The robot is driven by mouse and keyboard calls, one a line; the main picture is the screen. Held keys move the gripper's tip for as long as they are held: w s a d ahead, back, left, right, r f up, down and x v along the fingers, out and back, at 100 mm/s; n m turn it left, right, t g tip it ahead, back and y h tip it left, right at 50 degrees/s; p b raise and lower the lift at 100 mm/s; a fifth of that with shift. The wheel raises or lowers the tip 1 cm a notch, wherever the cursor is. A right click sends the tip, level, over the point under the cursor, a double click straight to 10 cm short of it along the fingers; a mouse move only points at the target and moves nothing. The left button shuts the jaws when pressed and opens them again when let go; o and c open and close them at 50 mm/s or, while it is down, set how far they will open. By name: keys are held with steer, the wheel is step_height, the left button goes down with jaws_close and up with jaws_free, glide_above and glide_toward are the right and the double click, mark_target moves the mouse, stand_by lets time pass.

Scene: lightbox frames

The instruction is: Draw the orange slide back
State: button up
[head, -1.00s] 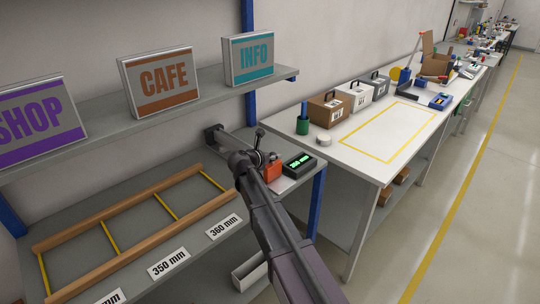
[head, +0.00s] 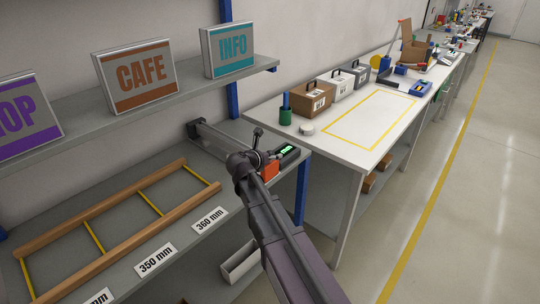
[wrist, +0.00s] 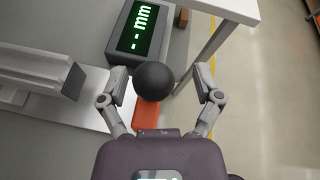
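The orange slide (head: 270,171) sits on a grey measuring rail (head: 222,138) on the workbench, partly covered by my arm in the head view. In the wrist view the orange slide (wrist: 150,115) shows below a black ball knob (wrist: 155,81). My gripper (wrist: 162,98) is open, one finger on each side of the knob, with gaps on both sides. In the head view my gripper (head: 256,150) is above the slide, its fingers hard to make out. A display (head: 288,153) with green digits is beside the slide; the wrist view shows "--- mm" on it (wrist: 140,30).
A wooden frame with yellow rungs (head: 108,258) lies left of the rail, by length labels (head: 210,219). A shelf (head: 160,106) with signs hangs above. A white table (head: 335,153) with cases stands beyond. The floor at right is clear.

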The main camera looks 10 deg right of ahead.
steer(key=shift+w+a, duration=0.1)
steer(key=shift+w, duration=0.05)
steer(key=shift+w+a, duration=0.55)
steer(key=shift+w, duration=0.15)
steer(key=w+a, duration=0.5)
steer(key=s+d+p+v, duration=0.1)
steer(key=p+v, duration=0.5)
steer(key=v, duration=0.8)
steer(key=s+d+f+m+g+y+p, duration=0.1)
steer(key=s+d+m+g+y+p, duration=0.15)
steer(key=s+d+m, duration=0.4)
steer(key=s+d+f+m+g+y+p, duration=0.1)
steer(key=s+d+m+g+p, duration=0.25)
steer(key=d+m, duration=0.55)
steer(key=s+d+r+m+g+y+p, duration=0.1)
steer(key=s+d+m+g+y+p, duration=0.1)
steer(key=s+m, duration=0.4)
steer(key=s+d+r+m+g+y+p, duration=0.1)
steer(key=s+d+m+g+y+p, duration=0.1)
steer(key=s+m, duration=0.4)
steer(key=shift+d+r+m+y+p, duration=0.35)
steer(key=shift+d+m+y+p, duration=0.4)
steer(key=shift+m, duration=0.5)
steer(key=shift+a, duration=0.2)
